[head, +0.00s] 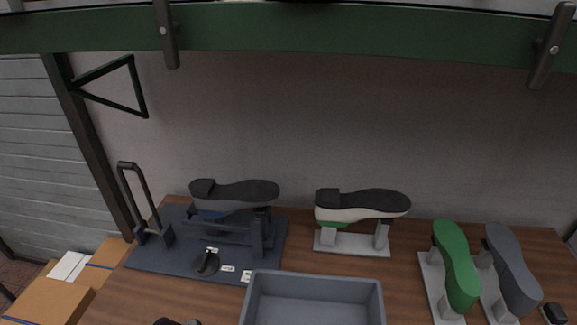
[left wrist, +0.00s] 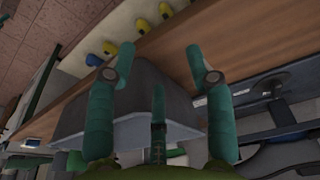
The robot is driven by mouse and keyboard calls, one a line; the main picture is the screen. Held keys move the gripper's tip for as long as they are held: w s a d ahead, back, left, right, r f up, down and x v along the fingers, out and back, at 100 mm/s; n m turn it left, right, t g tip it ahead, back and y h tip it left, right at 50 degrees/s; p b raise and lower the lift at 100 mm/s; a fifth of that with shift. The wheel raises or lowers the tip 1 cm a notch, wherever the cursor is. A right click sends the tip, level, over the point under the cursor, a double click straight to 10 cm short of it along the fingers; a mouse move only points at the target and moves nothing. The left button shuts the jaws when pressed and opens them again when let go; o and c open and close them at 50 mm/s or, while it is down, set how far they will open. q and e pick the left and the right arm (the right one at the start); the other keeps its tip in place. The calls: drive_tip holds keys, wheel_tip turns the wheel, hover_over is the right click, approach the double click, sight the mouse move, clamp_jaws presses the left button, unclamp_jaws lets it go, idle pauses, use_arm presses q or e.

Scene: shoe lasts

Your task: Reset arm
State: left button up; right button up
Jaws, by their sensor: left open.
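A grey bin (left wrist: 133,132) lies beyond the fingers in that view; I cannot tell the exact gap. In the head view the same kind of grey bin (head: 314,282) stands at the front middle of the wooden table. A dark-soled shoe (head: 234,190) sits sole up on a dark fixture (head: 150,257) at the left. Another black-soled shoe (head: 362,201) sits sole up on a grey stand (head: 352,246). My right gripper is not in view.
A green last (head: 456,265) and a grey last (head: 512,270) stand on supports at the right. A black lever handle (head: 130,190) rises at the fixture's left. Cardboard boxes (head: 50,300) lie left of the table. A green beam (head: 300,28) crosses above.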

use_arm(q)
drive_tip(key=s+a+r+n+t, duration=0.1)
drive_tip(key=s+a+r, duration=0.25)
drive_tip(key=s, duration=0.55)
wheel_tip(320, 180, down, 27)
drive_tip(key=s+g+b, duration=0.1)
drive_tip(key=s+b, duration=0.1)
drive_tip(key=b, duration=0.4)
drive_tip(key=s+a+f+b, duration=0.1)
drive_tip(key=s+f+b, duration=0.1)
drive_tip(key=s+f, duration=0.6)
drive_tip(key=s+a+f+g+y+b, duration=0.1)
drive_tip(key=s+f+b, duration=0.2)
drive_tip(key=s+f, duration=0.5)
wheel_tip(320, 180, down, 5)
drive_tip(key=shift+r, duration=0.1)
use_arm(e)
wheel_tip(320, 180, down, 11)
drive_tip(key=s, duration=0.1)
